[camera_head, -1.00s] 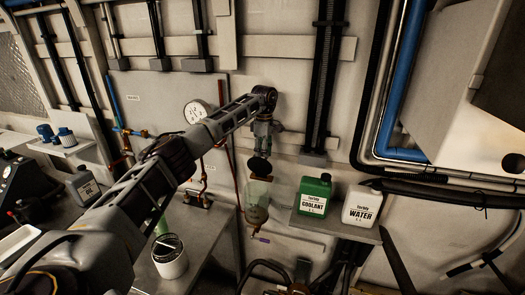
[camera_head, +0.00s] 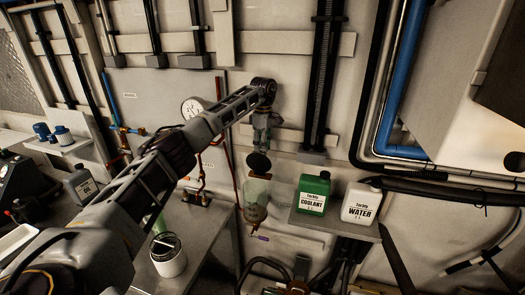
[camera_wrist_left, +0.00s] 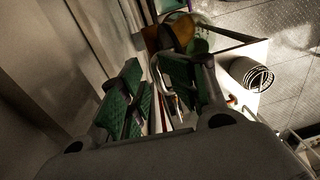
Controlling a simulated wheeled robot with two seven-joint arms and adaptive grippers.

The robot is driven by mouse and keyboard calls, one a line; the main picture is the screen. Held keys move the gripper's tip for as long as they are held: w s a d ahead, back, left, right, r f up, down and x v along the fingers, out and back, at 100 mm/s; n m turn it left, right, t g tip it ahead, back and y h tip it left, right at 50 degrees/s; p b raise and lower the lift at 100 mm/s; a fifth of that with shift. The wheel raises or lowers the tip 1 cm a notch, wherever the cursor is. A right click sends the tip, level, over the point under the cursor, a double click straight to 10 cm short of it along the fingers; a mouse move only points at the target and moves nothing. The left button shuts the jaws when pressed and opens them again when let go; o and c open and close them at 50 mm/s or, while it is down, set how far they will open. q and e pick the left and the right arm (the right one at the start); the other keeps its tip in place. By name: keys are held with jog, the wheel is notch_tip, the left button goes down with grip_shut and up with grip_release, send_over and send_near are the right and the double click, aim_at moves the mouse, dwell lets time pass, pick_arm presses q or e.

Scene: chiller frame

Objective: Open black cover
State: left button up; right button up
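The black cover (camera_head: 259,162) is a round dark disc at the top of a clear, greenish cylinder (camera_head: 256,193) mounted in front of the wall, in the head view. It shows its flat face and looks tilted up above the cylinder's mouth. My left gripper (camera_head: 262,146) hangs just above the cover, pointing down. Whether it touches the cover I cannot tell. In the left wrist view its green-padded fingers (camera_wrist_left: 158,92) are spread apart, with nothing clearly held between them. My right gripper is not in view.
A green coolant bottle (camera_head: 313,192) and a white water bottle (camera_head: 361,204) stand on a shelf right of the cylinder. A white container (camera_head: 168,258) stands on the grey bench at left. A gauge (camera_head: 193,108) and copper pipes are behind my left arm.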

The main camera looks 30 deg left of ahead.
pick_arm(q)
notch_tip(320, 180, up, 10)
jog(key=shift+w, duration=0.2)
dwell(0.3)
jog(key=shift+f, duration=0.1)
jog(key=shift+c, duration=0.4)
